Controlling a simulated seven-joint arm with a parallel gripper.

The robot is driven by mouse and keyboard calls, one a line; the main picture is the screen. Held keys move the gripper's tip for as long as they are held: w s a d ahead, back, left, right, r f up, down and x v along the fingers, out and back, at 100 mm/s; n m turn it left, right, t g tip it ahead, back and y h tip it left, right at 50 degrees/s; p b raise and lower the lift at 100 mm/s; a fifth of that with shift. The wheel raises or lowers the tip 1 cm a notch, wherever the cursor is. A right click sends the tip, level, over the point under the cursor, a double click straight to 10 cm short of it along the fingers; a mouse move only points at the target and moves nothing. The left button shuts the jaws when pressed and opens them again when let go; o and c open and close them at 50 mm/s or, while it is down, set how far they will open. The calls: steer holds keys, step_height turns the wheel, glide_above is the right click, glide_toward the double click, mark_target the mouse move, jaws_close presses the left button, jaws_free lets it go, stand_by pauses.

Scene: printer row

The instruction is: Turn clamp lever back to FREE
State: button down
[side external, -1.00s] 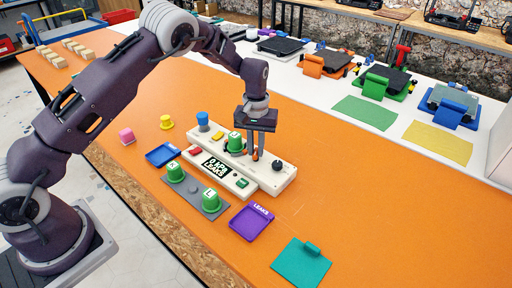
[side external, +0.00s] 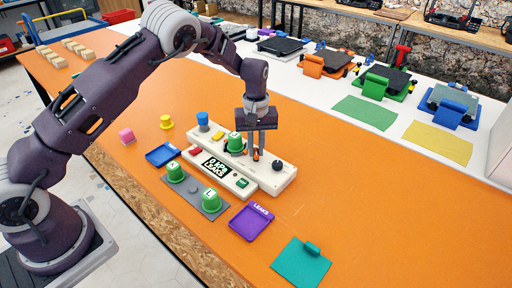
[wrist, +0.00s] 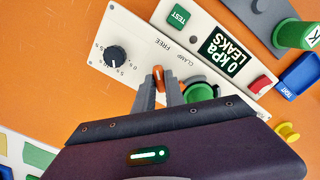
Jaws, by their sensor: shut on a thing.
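The clamp lever shows as a small orange grip (wrist: 158,73) in the wrist view, close by the FREE lettering on the cream tester (wrist: 120,72). My gripper (wrist: 159,86) is shut on the lever, one grey finger on each side. In the side view my gripper (side external: 256,152) reaches down to the tester (side external: 284,176), and only a bit of orange shows between the fingers. The CLAMP lettering is beside FREE. The lever's pivot is hidden, so its exact angle is hard to tell. A green cup (side external: 235,143) sits on the tester beside my fingers.
The tester has a black knob (side external: 277,165), a green TEST button (side external: 242,183) and a display (side external: 215,167) reading 0 kPa LEAKS. Green cups (side external: 211,200) stand on a grey strip in front. A blue tray (side external: 163,154) and a purple tray (side external: 251,222) lie nearby.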

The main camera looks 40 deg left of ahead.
mark_target(256, 151)
steer(key=c, duration=1.4)
jaws_free()
step_height(256, 151, up, 7)
steer(key=shift+r, duration=0.1)
steer(key=s+r+m+t+h, duration=0.1)
steer(key=s+r+m+t, duration=0.25)
steer(key=s+r, duration=1.5)
steer(key=s+m+t+y, duration=0.1)
steer(key=s+m, duration=0.4)
steer(key=s, duration=1.2)
steer(key=shift+d+r+m+t, duration=0.35)
steer(key=shift+d+t, duration=0.1)
steer(key=shift+t, duration=0.1)
